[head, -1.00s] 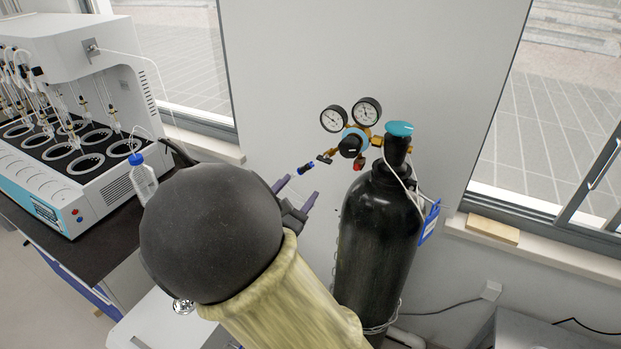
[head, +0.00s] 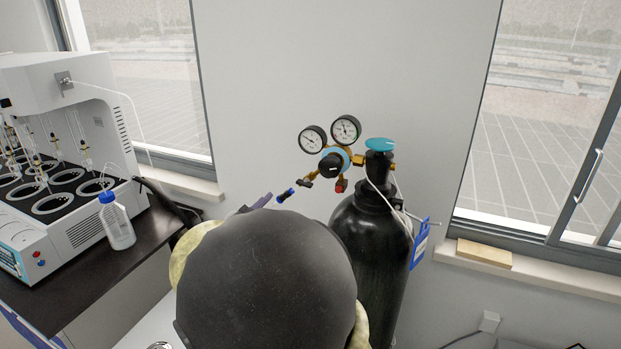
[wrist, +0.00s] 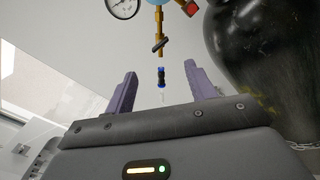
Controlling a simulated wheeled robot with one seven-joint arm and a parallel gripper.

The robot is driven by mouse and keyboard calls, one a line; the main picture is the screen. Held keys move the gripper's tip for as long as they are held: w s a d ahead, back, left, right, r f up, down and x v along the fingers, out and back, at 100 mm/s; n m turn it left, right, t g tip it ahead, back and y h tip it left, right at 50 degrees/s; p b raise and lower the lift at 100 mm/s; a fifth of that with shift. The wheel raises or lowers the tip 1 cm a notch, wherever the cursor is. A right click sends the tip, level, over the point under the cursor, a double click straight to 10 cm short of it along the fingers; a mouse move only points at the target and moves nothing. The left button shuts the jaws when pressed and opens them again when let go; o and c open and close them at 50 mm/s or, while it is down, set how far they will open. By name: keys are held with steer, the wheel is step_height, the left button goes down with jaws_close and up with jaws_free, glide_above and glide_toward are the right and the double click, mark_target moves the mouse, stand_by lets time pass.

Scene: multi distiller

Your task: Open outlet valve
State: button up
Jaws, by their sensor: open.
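A black gas cylinder (head: 375,250) stands against the wall with a brass regulator on top. The small dark outlet valve handle (head: 306,181) sits on the regulator's lower left outlet; it also shows in the wrist view (wrist: 159,46), upright below the brass stem. A blue and black hose fitting (head: 285,195) is just below left of it, and in the wrist view (wrist: 161,77) it appears between my fingers. My gripper (wrist: 160,70) is open and empty, its purple fingers pointing toward the outlet, apart from the handle. In the head view my arm hides most of the gripper.
Two round gauges (head: 328,133), a black regulator knob (head: 331,165), a red part (head: 341,185) and a teal cylinder handwheel (head: 380,144) crowd the outlet. A distiller (head: 60,150) and a plastic bottle (head: 117,222) stand on the left bench.

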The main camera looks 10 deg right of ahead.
mark_target(310, 178)
steer(key=p+x, duration=0.3)
steer(key=x, duration=1.3)
steer(key=shift+w+d+f, duration=0.1)
steer(key=shift+w+d, duration=0.1)
steer(key=shift+w, duration=0.05)
steer(key=c, duration=0.9)
